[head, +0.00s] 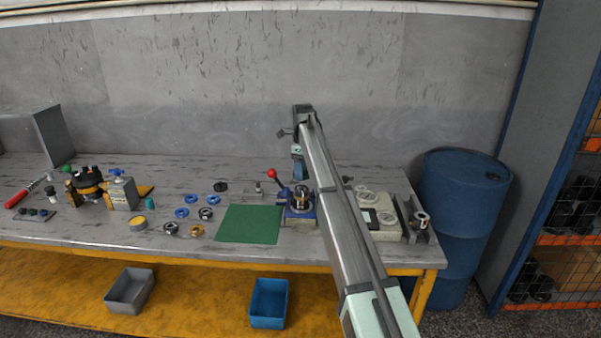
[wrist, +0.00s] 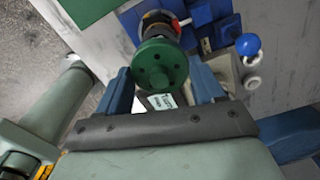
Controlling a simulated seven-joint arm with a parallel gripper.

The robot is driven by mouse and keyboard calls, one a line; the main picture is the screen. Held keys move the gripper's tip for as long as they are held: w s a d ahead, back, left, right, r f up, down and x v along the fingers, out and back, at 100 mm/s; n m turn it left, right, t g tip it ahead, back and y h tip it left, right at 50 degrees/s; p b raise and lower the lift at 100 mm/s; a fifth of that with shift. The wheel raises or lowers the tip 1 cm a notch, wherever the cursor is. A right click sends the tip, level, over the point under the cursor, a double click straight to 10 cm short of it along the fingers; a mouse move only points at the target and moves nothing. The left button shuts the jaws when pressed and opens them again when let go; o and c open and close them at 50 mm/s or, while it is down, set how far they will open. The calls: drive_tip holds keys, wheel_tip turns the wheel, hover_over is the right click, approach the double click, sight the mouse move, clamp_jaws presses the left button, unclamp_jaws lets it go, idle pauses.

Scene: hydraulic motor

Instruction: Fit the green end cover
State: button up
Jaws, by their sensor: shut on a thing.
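The green end cover (wrist: 160,66) is a round, dark green disc with a ring of small holes. In the wrist view it sits between the two blue fingers of my gripper (wrist: 163,76), which is shut on it. Just beyond it is a dark cylindrical motor body (wrist: 158,24) with a red-orange patch, beside blue fixture parts. I cannot tell whether the cover touches this body. In the head view a blue fixture (head: 299,214) holds a metallic part.
A red-knobbed lever (head: 272,173) stands beside the fixture. A green mat (head: 249,224) lies to its left, with several rings and bearings beyond. A pale equipment block (head: 384,232) is at right. The green mat is bare.

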sight(302, 187)
drive_tip(key=shift+f, duration=0.1)
drive_tip(key=shift+f, duration=1.55)
drive_tip(key=shift+f, duration=1.05)
idle(2.3)
drive_tip(key=o, duration=1.3)
drive_tip(key=shift+o, duration=0.5)
drive_tip(key=shift+r, duration=0.15)
drive_tip(key=shift+r, duration=2.55)
